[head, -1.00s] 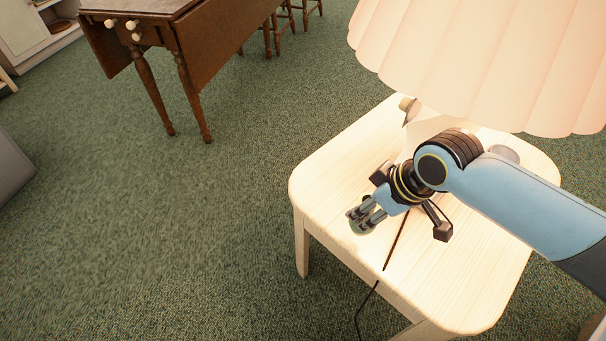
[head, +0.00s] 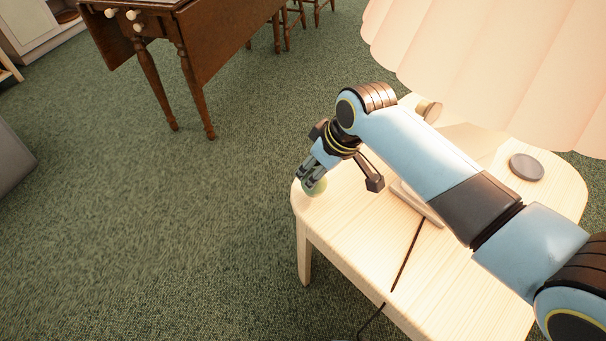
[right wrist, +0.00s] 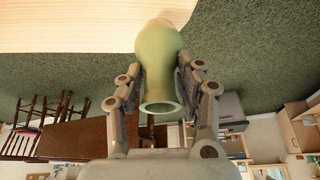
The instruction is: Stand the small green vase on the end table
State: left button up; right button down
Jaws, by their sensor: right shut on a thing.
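The small green vase (right wrist: 158,68) is between the fingers of my right gripper (right wrist: 160,95), which is shut on it, as the right wrist view shows. Its open mouth faces the wrist camera. In the head view my right gripper (head: 312,178) is over the far left corner of the pale wooden end table (head: 330,222), and the fingers cover most of the vase (head: 317,187). I cannot tell whether the vase touches the tabletop. My left gripper is not in view.
A lamp with a pleated peach shade (head: 500,60) stands on the end table behind my right arm. A dark round disc (head: 526,167) lies on the right of the tabletop. A dark cord (head: 408,252) crosses the front. A brown drop-leaf table (head: 225,45) stands at the back left.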

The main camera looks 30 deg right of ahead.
jog(key=w+f+b, duration=0.1)
jog(key=f, duration=0.1)
jog(key=w+a+f+b, duration=0.1)
jog(key=w, duration=0.1)
jog(key=shift+f, duration=0.35)
jog(key=shift+r, duration=0.15)
jog(key=c, duration=0.9)
grip_release()
jog(key=shift+o, duration=0.2)
jog(key=p+v, duration=0.2)
jog(key=v, duration=0.3)
jog(key=shift+w+r+p, duration=0.15)
jog(key=shift+r+p, duration=0.15)
jog(key=s+d+p, duration=0.1)
jog(key=s+d, duration=0.3)
jog(key=s, duration=0.7)
jog(key=shift+s+f, duration=0.25)
jog(key=shift+f, duration=0.05)
